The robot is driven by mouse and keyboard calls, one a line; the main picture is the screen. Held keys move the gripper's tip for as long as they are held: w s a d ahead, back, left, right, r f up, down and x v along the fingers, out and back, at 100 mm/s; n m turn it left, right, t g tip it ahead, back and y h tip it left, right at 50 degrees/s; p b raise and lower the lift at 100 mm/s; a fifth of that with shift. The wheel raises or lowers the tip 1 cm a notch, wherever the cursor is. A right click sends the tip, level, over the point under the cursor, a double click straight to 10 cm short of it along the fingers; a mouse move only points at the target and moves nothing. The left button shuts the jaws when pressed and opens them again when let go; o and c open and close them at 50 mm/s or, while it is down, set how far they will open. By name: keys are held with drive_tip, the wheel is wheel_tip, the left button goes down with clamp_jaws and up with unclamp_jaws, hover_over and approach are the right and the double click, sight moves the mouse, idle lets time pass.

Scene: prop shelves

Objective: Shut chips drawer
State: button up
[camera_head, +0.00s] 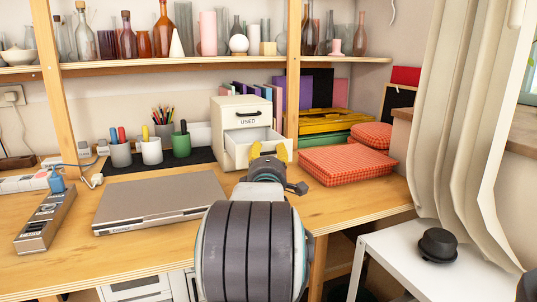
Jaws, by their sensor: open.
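A small cream two-drawer cabinet (217,118) stands at the back of the wooden desk. Its upper drawer (248,120) is shut and carries a dark handle and a label that seems to read "USED". Its lower drawer (239,142) is pulled out towards me. No "chips" label shows; the lower drawer's front is largely hidden behind my gripper. My gripper (269,152), with yellow fingertips, is open in front of the lower drawer. I cannot tell whether it touches the drawer front.
A closed laptop (160,200) lies left of my arm, with pen cups (151,151) behind it. Red checkered cushions (345,166) lie right of the cabinet. A power strip (46,218) is at far left. A shelf with bottles runs above.

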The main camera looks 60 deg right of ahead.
clamp_jaws()
idle(0.5)
